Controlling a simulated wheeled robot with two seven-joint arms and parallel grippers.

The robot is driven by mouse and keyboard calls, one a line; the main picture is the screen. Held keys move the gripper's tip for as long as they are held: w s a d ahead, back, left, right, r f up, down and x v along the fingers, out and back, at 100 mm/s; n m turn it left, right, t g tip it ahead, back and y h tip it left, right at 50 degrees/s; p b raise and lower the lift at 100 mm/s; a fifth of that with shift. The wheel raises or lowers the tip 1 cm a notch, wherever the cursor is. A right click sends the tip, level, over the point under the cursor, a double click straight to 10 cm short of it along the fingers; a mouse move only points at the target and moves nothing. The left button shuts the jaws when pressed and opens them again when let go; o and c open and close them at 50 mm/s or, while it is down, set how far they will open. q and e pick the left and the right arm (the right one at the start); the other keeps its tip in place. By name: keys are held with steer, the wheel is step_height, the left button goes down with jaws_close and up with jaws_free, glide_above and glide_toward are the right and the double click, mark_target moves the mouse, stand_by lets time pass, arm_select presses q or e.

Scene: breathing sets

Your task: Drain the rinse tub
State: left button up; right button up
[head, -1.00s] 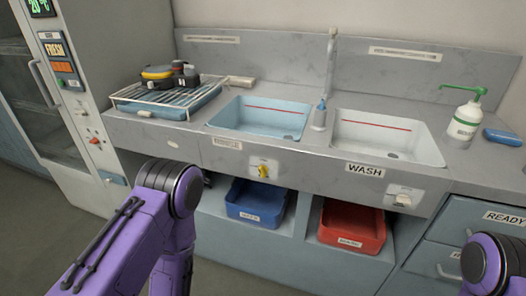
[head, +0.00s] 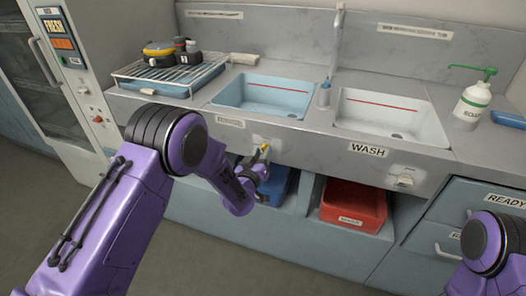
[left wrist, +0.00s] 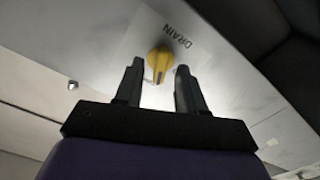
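The rinse tub (head: 265,95) is the pale blue basin on the left of the counter, with a red line inside. Its yellow drain knob (head: 265,149) is on the counter's front panel below it, partly covered by my left gripper (head: 257,168). In the left wrist view the knob (left wrist: 160,62) sits beside the word DRAIN. My left gripper's two fingers (left wrist: 160,75) are open, one on each side of the knob in the picture; I cannot tell whether they touch it. Of my right arm only a link shows at the lower right.
The white wash tub (head: 392,117) is to the right, with a pale knob (head: 403,181) below it. A blue bin (head: 278,187) and a red bin (head: 352,204) stand under the counter. A wire rack (head: 160,75) with objects is at the left, a pump bottle (head: 472,104) at the right.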

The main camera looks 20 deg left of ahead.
arm_select(q)
steer(key=shift+w, duration=0.65)
jaws_close()
steer(key=shift+n, duration=0.3)
steer(key=n+b, duration=0.1)
steer(key=n, duration=0.1)
steer(key=shift+a+f+n, duration=0.1)
steer(key=shift+n, duration=0.2)
steer(key=shift+f+n+b, duration=0.15)
steer(key=shift+n+b, duration=1.7)
steer(key=shift+n, duration=3.05)
